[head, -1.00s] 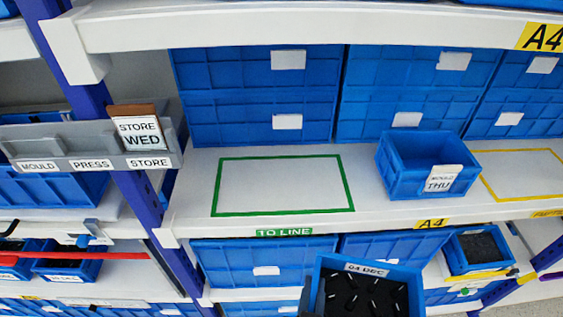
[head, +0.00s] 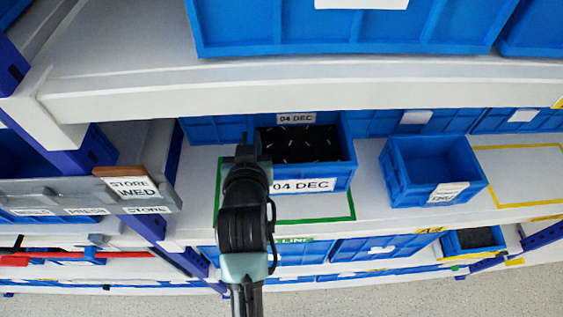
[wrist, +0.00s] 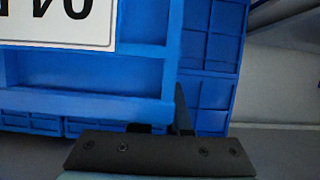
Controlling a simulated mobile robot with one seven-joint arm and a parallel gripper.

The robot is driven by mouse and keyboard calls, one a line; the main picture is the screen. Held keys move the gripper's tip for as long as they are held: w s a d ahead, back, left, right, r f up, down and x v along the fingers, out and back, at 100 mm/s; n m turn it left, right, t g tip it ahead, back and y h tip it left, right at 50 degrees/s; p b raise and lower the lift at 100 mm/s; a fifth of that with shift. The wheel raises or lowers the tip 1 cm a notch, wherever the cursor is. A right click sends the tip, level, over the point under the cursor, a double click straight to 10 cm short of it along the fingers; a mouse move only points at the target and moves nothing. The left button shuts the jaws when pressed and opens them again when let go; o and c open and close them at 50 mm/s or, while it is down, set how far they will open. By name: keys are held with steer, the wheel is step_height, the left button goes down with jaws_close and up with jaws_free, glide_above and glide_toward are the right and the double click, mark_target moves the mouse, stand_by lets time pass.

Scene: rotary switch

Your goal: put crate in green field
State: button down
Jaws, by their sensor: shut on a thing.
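The crate (head: 345,178) is blue, labelled 04 DEC on its front and rim, and holds dark contents with small light pieces. My gripper (head: 246,150) is shut on the crate at its left side in the head view. The crate is over the rear right part of the green field (head: 300,221); whether it touches the shelf I cannot tell. The field's front edge and parts of its side edges show; the rest is hidden behind the crate and my arm. In the wrist view, the crate wall (wrist: 135,75) fills the upper left beside my dark gripper (wrist: 160,128).
A blue MOULD THU crate (head: 432,170) stands right of the green field, with a gap between. A yellow outlined field (head: 530,147) lies further right. The upper shelf edge (head: 300,85) overhangs, and blue crates (head: 375,122) line the back. A post with a STORE WED sign (head: 130,186) stands left.

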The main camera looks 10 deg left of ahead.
steer(key=shift+w+r, duration=0.1)
steer(key=shift+w, duration=0.05)
step_height(320, 180, down, 9)
steer(key=shift+r+p, duration=0.15)
steer(key=shift+p, duration=0.8)
steer(key=shift+f, duration=0.4)
steer(key=shift+f, duration=0.25)
steer(key=c, duration=0.9)
jaws_free()
steer(key=shift+r, duration=0.1)
